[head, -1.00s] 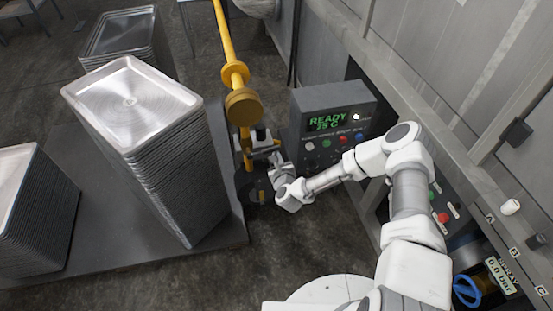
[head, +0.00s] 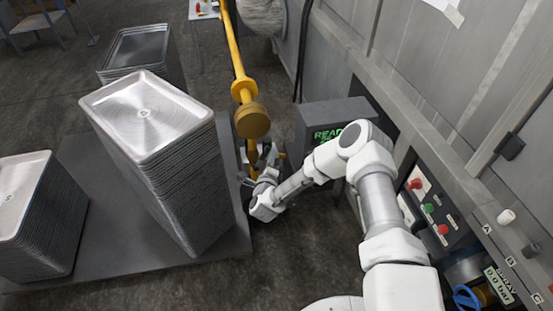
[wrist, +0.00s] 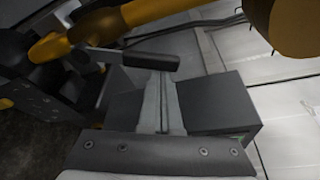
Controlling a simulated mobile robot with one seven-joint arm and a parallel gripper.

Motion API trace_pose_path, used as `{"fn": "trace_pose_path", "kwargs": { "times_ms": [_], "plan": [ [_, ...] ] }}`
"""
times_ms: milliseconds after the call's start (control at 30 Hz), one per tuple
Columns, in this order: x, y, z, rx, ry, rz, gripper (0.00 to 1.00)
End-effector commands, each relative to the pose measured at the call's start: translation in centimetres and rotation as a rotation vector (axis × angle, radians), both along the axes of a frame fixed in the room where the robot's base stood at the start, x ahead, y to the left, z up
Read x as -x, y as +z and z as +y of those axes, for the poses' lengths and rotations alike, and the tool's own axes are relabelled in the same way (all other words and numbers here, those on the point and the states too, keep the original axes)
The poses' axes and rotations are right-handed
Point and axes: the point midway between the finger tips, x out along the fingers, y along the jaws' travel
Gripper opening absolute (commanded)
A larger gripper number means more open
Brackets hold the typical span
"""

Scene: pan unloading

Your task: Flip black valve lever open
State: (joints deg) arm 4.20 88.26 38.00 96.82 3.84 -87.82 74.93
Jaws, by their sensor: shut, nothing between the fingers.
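The black valve lever (wrist: 140,60) shows in the wrist view. In the head view my gripper (head: 268,160) is at the lower part of the yellow pipe (head: 236,52), and the lever cannot be made out there.
A control box (head: 325,113) with a green READY display stands just right of the pipe, partly behind my arm. Tall stacks of metal trays (head: 146,115) stand on a grey platform (head: 110,255) at left. A panel with buttons (head: 432,205) is at right.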

Motion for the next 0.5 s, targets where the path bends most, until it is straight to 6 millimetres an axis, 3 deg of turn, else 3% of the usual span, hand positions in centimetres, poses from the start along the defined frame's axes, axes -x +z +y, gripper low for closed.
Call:
{"fn": "trace_pose_path", "kwargs": {
  "times_ms": [300,500],
  "plan": [
    [0.6,1.1,2.3,0.252,0.005,-0.075,0.0],
    [0.9,1.3,3.2,0.325,0.004,-0.094,0.0]
  ]
}}
